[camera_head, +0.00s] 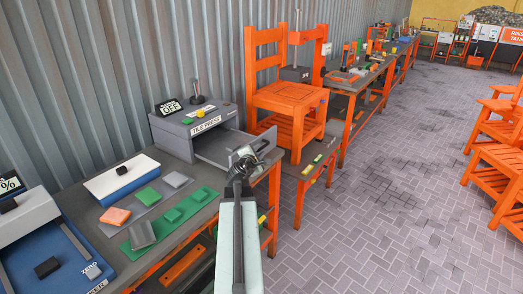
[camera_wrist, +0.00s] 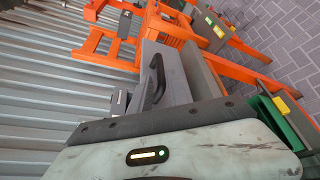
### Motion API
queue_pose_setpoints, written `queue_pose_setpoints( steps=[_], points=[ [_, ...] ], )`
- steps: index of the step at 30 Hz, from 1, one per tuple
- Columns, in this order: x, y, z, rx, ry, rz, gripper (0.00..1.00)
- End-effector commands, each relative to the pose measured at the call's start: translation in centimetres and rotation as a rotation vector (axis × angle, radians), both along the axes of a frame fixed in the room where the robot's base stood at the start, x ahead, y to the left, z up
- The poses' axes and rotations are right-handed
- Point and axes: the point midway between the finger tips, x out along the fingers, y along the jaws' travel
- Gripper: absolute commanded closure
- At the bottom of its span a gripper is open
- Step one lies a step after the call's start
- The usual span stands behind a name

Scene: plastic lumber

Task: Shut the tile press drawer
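The tile press (camera_head: 205,125) is a grey box with a "TILE PRESS" label, standing on the dark workbench. Its grey drawer (camera_head: 218,150) is pulled out toward the right, with the flat inside showing. My gripper (camera_head: 256,152) is at the drawer's front end, covering part of it; I cannot tell whether they touch. In the wrist view a grey panel with a black handle (camera_wrist: 155,82), apparently the drawer front, is just beyond my gripper's body. The fingertips do not show clearly, so their opening is unclear.
An orange chair (camera_head: 290,97) stands just beyond the press. Green, grey and orange tiles (camera_head: 142,234) lie on the near bench, beside a white-topped box (camera_head: 122,176). A blue-and-white machine (camera_head: 35,235) is at lower left.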

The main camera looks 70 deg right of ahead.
Motion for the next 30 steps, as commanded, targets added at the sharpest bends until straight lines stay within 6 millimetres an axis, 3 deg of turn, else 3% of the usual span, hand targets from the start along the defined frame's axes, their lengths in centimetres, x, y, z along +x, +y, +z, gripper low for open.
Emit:
queue_pose_setpoints(
  steps=[3, 9, 15, 16, 18, 30],
  points=[
    [0.3, -2.7, -0.8, 0.0, -0.002, 0.0, 0.78],
    [0.5, -5.0, -1.2, 0.0, -0.001, 0.0, 0.78],
    [0.4, -5.0, -1.1, 0.0, -0.002, 0.0, 0.78],
    [0.4, -5.0, -1.1, 0.0, -0.002, 0.0, 0.81],
    [0.4, -5.0, -1.1, 0.0, -0.002, 0.0, 1.0],
    [0.3, -5.0, -1.2, 0.0, -0.001, -0.002, 1.0]
  ],
)
